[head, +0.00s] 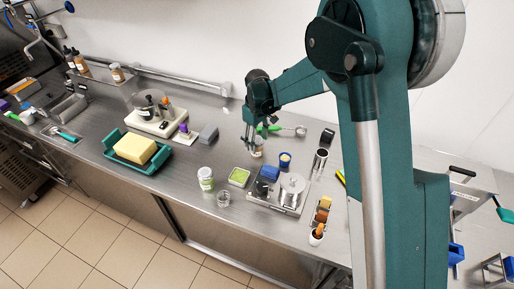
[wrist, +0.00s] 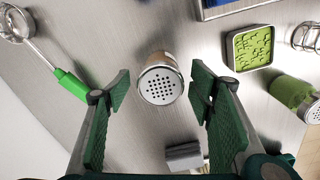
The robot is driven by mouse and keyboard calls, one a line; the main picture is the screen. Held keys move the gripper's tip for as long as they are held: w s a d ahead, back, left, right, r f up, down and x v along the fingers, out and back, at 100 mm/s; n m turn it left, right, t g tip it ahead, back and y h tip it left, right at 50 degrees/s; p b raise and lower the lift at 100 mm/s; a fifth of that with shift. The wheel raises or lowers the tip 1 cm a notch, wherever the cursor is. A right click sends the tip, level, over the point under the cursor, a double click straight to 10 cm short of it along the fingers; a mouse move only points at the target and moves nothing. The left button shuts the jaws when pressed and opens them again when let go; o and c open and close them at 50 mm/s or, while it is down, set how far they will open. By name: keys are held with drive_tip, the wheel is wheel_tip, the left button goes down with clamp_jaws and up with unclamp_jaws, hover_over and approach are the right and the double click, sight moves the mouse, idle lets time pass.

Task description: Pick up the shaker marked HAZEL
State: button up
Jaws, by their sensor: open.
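A shaker with a perforated metal lid and a brownish body (wrist: 160,82) stands on the steel counter. In the wrist view it sits between the two green fingers of my open gripper (wrist: 161,91), with a gap on each side. In the head view my gripper (head: 251,143) is down at this shaker (head: 259,150) and partly covers it. No marking on it is readable, so I cannot confirm HAZEL. A second shaker with green contents (head: 206,178) stands nearer the front edge; it also shows at the right of the wrist view (wrist: 294,94).
A green-handled strainer (wrist: 66,85) lies left of the shaker in the wrist view. A grey block (wrist: 184,157) is close below it. A square green tin (head: 239,177), a blue cup (head: 285,160) and a metal stand (head: 277,198) are nearby.

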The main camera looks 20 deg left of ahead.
sight(257, 149)
drive_tip(key=shift+f, duration=0.3)
drive_tip(key=shift+f, duration=0.15)
drive_tip(key=shift+f, duration=2.45)
drive_tip(key=c, duration=1.1)
drive_tip(key=shift+r, duration=0.1)
drive_tip(key=shift+r, duration=4.95)
